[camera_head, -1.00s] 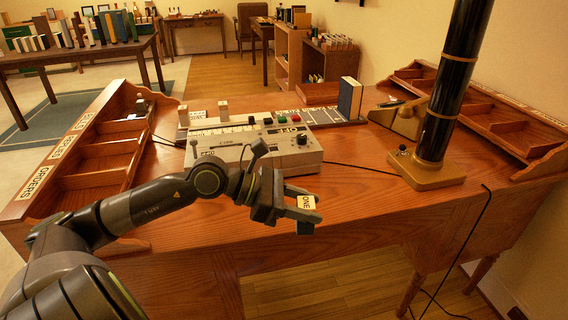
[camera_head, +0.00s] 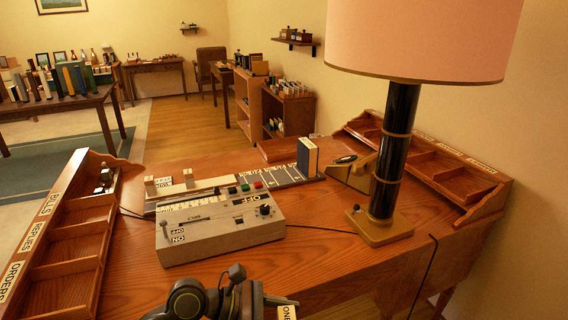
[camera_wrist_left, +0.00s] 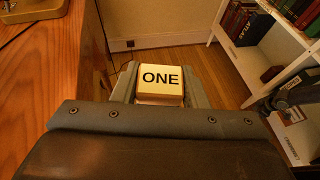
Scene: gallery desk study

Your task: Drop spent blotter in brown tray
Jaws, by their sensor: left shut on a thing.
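My left gripper (camera_head: 270,307) is at the bottom edge of the head view, in front of the desk. It is shut on a small cream block marked ONE (camera_head: 287,312), which also shows between the fingers in the left wrist view (camera_wrist_left: 160,82). There the block is over the floor, beside the desk edge. A flat reddish-brown tray (camera_head: 280,149) lies at the back of the desk, behind the dark blue book. I cannot tell which thing is the spent blotter. My right gripper is not in view in the head picture.
A grey control box (camera_head: 220,228) stands mid-desk. A tall lamp (camera_head: 390,165) stands to its right. A dark blue book (camera_head: 307,157) stands upright behind. Wooden sorters line the left (camera_head: 68,243) and right (camera_head: 435,170) sides. Bare desktop lies right of the box.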

